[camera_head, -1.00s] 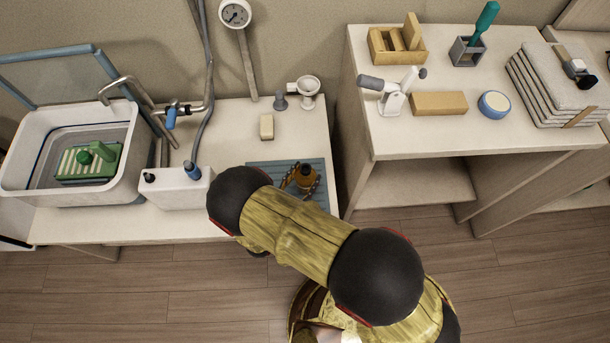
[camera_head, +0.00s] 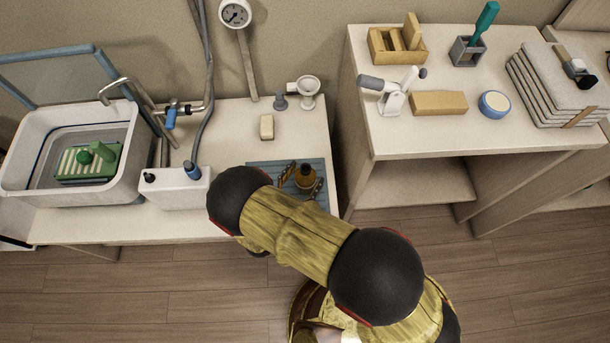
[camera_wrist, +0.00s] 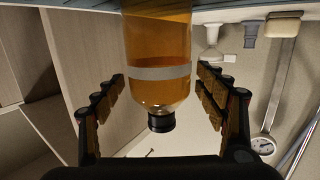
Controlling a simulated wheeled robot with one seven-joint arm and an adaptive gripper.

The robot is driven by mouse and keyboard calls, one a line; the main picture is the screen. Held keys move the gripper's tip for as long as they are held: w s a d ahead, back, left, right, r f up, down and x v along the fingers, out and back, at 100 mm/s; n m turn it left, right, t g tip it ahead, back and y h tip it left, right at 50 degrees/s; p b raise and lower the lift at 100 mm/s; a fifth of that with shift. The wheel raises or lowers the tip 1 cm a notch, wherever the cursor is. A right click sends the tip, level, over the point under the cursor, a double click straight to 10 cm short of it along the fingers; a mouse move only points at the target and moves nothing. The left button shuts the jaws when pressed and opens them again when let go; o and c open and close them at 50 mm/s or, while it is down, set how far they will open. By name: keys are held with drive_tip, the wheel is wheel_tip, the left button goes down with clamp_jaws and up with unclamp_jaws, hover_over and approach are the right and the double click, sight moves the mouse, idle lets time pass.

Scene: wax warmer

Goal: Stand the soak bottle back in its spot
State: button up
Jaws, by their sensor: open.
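The soak bottle (camera_head: 305,177), amber with a dark cap, stands upright on the blue ribbed mat (camera_head: 262,178) at the right end of the low counter. In the wrist view, which is upside down, the bottle (camera_wrist: 158,50) shows a grey band, amber liquid and a black cap. My gripper (camera_head: 302,182) is open, with one finger on each side of the bottle. In the wrist view there is a clear gap between each finger and the bottle. My forearm hides the near part of the mat.
A soap-like block (camera_head: 267,127), a small grey stopper (camera_head: 280,102) and a white cup (camera_head: 306,90) stand behind the mat. A white box (camera_head: 178,188) and a basin (camera_head: 20,165) are to the left. A higher shelf unit (camera_head: 440,138) stands on the right.

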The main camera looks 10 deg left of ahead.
drive_tip(key=shift+s, duration=0.1)
drive_tip(key=shift+p+v, duration=0.55)
drive_tip(key=shift+v, duration=3.4)
drive_tip(key=shift+a, duration=0.1)
wheel_tip(320, 180, up, 10)
